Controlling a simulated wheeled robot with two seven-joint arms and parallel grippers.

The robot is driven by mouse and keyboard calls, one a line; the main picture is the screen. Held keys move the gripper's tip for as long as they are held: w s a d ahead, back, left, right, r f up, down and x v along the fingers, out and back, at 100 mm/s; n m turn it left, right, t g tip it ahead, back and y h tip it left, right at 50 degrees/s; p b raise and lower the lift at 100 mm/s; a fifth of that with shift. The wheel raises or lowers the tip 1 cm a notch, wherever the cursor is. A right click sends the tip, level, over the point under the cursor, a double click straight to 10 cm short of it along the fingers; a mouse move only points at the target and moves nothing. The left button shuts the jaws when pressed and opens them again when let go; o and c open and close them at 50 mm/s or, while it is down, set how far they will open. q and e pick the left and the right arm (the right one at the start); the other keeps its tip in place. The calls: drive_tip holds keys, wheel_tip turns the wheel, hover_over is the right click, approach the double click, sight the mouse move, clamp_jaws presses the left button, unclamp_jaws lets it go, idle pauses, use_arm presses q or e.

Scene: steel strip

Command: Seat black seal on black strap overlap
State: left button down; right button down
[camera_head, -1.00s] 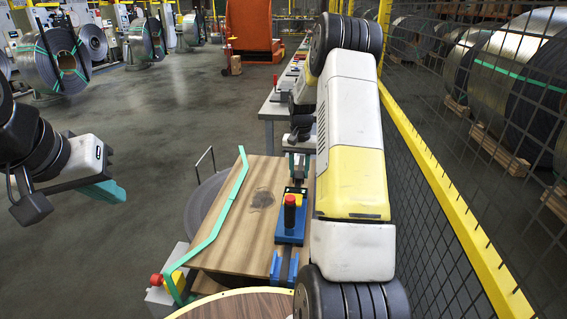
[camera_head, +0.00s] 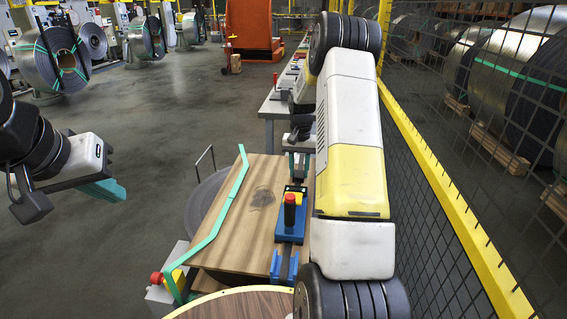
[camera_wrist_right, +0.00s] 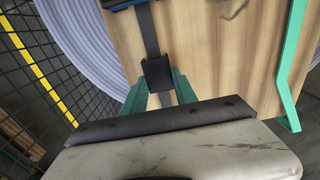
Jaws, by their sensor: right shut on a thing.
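The black seal (camera_wrist_right: 158,74) is a small dark block between the green fingertips of my right gripper (camera_wrist_right: 159,88) in the right wrist view. That gripper is shut on it. The black strap (camera_wrist_right: 148,28) runs down to the seal and appears to continue beyond it. The seal lines up with the strap; I cannot tell whether it is seated around it or just over it. In the head view my right gripper (camera_head: 299,163) is at the far edge of the wooden board, partly hidden by my arm. My left gripper (camera_head: 104,190) hangs at the left, away from the board; its finger gap is unclear.
The wooden board (camera_head: 250,215) carries a blue tool (camera_head: 291,222) with a red knob. A wire fence (camera_head: 440,160) closes the right side. Open floor (camera_head: 150,110) lies left.

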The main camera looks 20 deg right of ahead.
drive_tip(key=c, duration=0.9)
unclamp_jaws()
drive_tip(key=shift+f, duration=0.15)
